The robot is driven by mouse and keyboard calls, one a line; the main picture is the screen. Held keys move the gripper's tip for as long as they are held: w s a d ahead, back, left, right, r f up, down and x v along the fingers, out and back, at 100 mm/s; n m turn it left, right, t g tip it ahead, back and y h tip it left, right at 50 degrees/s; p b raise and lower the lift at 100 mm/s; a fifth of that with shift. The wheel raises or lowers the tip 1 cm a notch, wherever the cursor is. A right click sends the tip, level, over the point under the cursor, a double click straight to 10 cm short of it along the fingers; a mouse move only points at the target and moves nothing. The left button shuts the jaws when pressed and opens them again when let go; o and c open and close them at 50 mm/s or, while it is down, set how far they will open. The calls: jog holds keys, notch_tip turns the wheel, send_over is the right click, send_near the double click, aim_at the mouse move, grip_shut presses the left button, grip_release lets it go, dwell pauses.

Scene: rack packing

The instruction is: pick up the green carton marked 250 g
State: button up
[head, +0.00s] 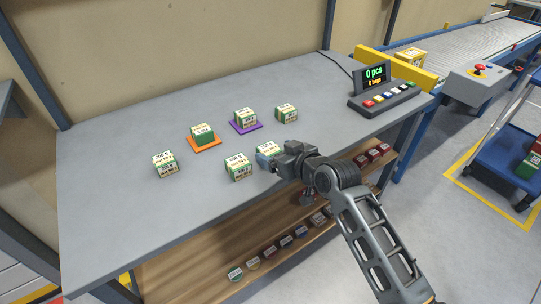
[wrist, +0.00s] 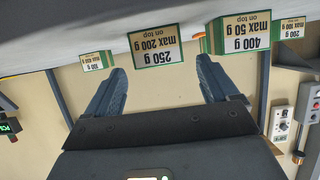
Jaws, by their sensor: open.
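The green carton marked 250 g, max 200 g on top (wrist: 156,46), appears upside down in the wrist view, between and beyond my fingertips. In the head view it looks to be the carton (head: 265,148) just off my gripper's tip, partly covered by it; its print is too small there to read. My gripper (head: 272,160) is low over the table's near side, pointing left and away. In the wrist view my gripper (wrist: 158,78) has its two fingers wide apart with nothing between them. I cannot tell the exact gap to the carton.
A carton marked 400 g (wrist: 243,35) stands close beside it; a smaller carton (wrist: 96,61) and a 200 g carton (wrist: 292,27) are farther off. Cartons stand on an orange mat (head: 211,145) and near a purple mat (head: 236,128). The table's left part (head: 100,180) is clear.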

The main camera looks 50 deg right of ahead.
aim_at(269, 148)
jog(key=shift+p+x, duration=0.3)
jog(key=shift+x, duration=2.85)
jog(key=c, duration=1.2)
jog(key=shift+r, duration=0.1)
